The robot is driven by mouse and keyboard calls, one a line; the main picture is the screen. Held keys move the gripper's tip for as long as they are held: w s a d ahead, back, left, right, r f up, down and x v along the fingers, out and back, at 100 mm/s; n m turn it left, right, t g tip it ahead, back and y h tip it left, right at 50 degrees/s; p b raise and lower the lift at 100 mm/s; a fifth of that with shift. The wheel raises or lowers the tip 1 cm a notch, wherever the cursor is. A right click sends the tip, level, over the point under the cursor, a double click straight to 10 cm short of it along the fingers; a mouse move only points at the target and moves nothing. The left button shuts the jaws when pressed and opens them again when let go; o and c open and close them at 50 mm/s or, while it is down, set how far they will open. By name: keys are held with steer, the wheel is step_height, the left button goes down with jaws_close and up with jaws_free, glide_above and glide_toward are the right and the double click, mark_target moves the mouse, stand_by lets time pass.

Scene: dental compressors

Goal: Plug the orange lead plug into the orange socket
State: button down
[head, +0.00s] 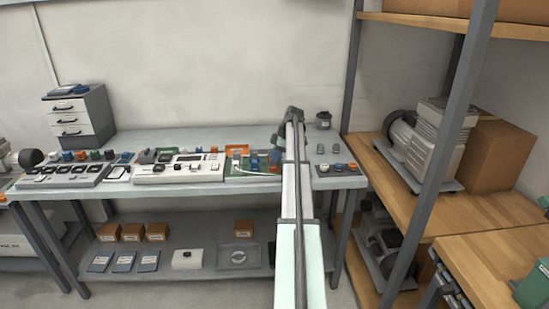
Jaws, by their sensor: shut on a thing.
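My arm reaches up over the bench, and its dark end stands over the green board area. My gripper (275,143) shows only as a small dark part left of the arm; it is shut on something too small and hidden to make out. A green board (236,163) with orange and blue parts lies just left of the gripper. A pale lead (258,173) curves across the board's front and passes out of sight behind my arm. Small orange parts (352,166) sit on a panel right of the arm. I cannot tell which orange part is the plug or the socket.
A white device (178,173) and a panel of dark modules (66,174) fill the bench (215,137) to the left. A dark cup (323,120) stands at the back right. A shelf post (354,80) rises close to the bench's right end. The back strip is mostly clear.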

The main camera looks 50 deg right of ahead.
steer(key=shift+f, duration=0.2)
steer(key=c, duration=0.5)
jaws_free()
steer(key=shift+r, duration=0.1)
steer(key=shift+r, duration=3.45)
